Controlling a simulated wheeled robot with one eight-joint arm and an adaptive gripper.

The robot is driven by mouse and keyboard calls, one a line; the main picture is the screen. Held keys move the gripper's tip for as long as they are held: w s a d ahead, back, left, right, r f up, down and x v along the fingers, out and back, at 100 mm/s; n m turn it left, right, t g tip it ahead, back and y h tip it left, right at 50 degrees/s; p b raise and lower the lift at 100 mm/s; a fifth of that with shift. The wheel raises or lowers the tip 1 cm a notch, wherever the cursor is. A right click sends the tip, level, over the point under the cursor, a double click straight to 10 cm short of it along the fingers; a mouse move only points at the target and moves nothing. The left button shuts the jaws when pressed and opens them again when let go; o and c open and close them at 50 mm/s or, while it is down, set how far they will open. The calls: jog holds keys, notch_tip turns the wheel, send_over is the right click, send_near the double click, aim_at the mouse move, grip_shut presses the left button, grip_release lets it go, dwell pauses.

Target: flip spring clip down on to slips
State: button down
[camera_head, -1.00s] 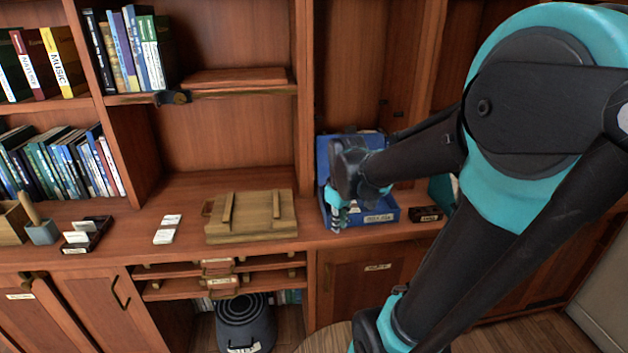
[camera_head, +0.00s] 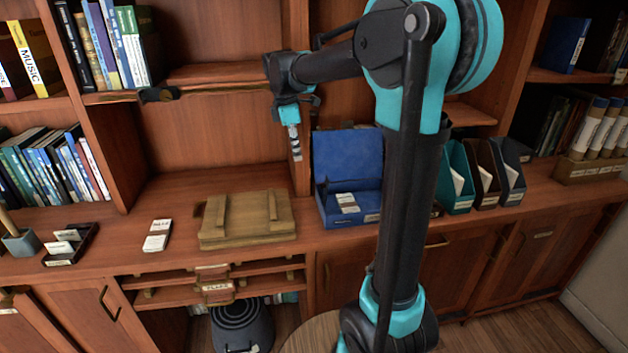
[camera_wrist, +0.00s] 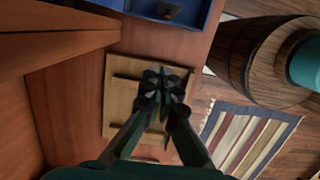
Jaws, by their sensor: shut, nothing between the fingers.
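The blue box (camera_head: 334,211) stands open on the counter, its lid raised at the back. White slips (camera_head: 347,203) lie inside it in two small groups. The box also shows at the top of the wrist view (camera_wrist: 205,15). I cannot make out a spring clip for certain. My gripper (camera_head: 296,156) is shut and empty, pointing down above the counter, up and left of the box in the head view. In the wrist view its fingers (camera_wrist: 165,82) meet over the wooden board (camera_wrist: 117,100).
The wooden board (camera_head: 240,233) with two battens lies left of the blue box. A dark tray with white cards (camera_head: 68,246) is at the far left. Teal and brown file holders (camera_head: 457,178) stand on the right. Shelves and an upright divider (camera_head: 298,90) are behind my gripper.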

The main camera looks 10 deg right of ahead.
jog(key=shift+f, duration=0.1)
jog(key=d+f, duration=0.5)
jog(key=f, duration=0.5)
jog(key=shift+d, duration=0.25)
jog(key=shift+d+y, duration=0.3)
jog(key=shift+y, duration=0.1)
